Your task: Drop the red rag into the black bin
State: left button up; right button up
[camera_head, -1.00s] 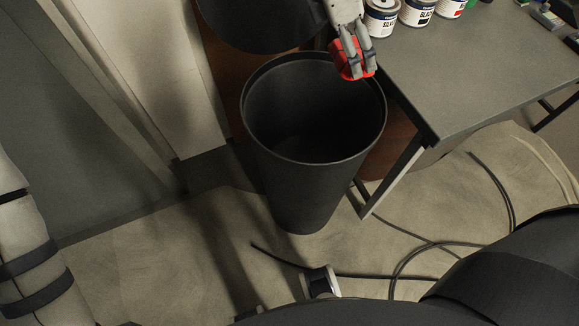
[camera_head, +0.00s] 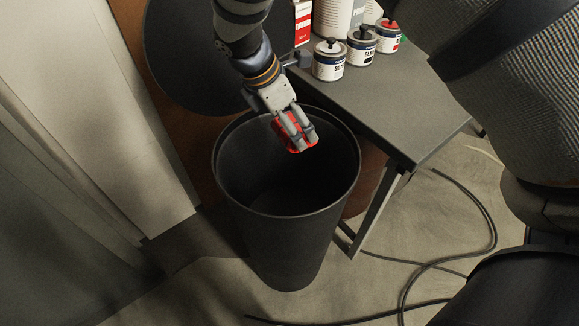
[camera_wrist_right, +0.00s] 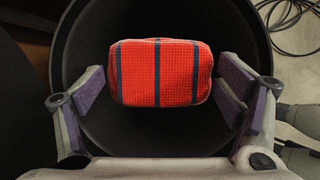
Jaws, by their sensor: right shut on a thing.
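The red rag (camera_head: 283,131) is a folded bundle with dark blue stripes, seen close in the right wrist view (camera_wrist_right: 178,75). My right gripper (camera_head: 297,138) is shut on it, with one finger on each side in the wrist view (camera_wrist_right: 160,90). The gripper points down, and the rag hangs over the opening of the black bin (camera_head: 284,240). The bin stands upright on the floor, its dark inside visible and apparently empty. In the wrist view the bin's round wall (camera_wrist_right: 95,30) surrounds the rag. My left gripper is out of view.
A dark grey table (camera_head: 405,120) stands right of the bin, with several paint cans (camera_head: 329,60) on it. Black cables (camera_head: 455,262) curl on the floor at right. Pale panels (camera_head: 110,120) stand at left.

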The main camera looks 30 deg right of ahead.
jog(key=shift+r, duration=0.1)
jog(key=o, duration=1)
jog(key=shift+c, duration=0.2)
jog(key=v, duration=1.2)
